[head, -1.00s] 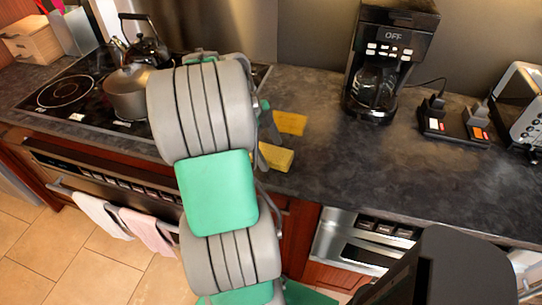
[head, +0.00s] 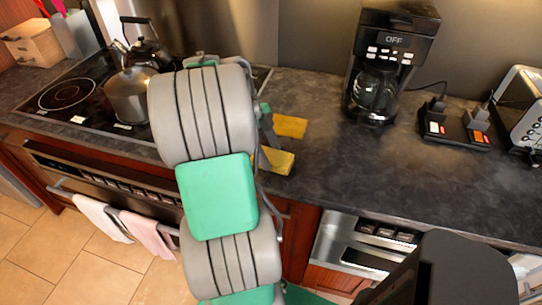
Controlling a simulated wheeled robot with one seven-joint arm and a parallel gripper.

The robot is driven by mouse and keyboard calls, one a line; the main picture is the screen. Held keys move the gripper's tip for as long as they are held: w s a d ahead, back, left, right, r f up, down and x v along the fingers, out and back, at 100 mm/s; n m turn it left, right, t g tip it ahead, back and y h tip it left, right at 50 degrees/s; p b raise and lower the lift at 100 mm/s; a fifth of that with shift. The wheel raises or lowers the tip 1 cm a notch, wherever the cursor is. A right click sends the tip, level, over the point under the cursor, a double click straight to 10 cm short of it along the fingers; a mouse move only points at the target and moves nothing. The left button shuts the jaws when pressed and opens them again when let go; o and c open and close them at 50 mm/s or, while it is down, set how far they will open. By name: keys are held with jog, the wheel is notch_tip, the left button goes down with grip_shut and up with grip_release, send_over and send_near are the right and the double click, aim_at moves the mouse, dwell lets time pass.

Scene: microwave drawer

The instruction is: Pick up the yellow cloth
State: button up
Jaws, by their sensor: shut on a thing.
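Two yellow pieces lie on the dark countertop just right of my arm in the head view. The farther one (head: 290,126) looks flat. The nearer one (head: 279,162) looks thicker and block-like. I cannot tell for sure which is the yellow cloth. My gripper (head: 272,148) is at the nearer piece, with one grey finger along its far edge. It appears shut on this piece, at counter level. My arm hides the other finger and the left side of the piece.
A coffee maker (head: 386,62) stands at the back, with a black block of plugs (head: 455,124) and a toaster (head: 520,105) to its right. The counter between the yellow pieces and the plugs is clear.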

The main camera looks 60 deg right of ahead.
aim_at(275, 156)
jog(key=shift+r, duration=0.1)
jog(key=shift+r, duration=0.25)
notch_tip(275, 156, up, 3)
jog(key=shift+f+p, duration=0.15)
jog(key=shift+p, duration=0.25)
jog(key=w+a+r+p, duration=0.4)
jog(key=w+a+r, duration=0.4)
jog(key=a, duration=0.3)
jog(key=shift+w+a+r+p, duration=0.2)
jog(key=shift+r+p, duration=0.2)
jog(key=shift+r, duration=0.4)
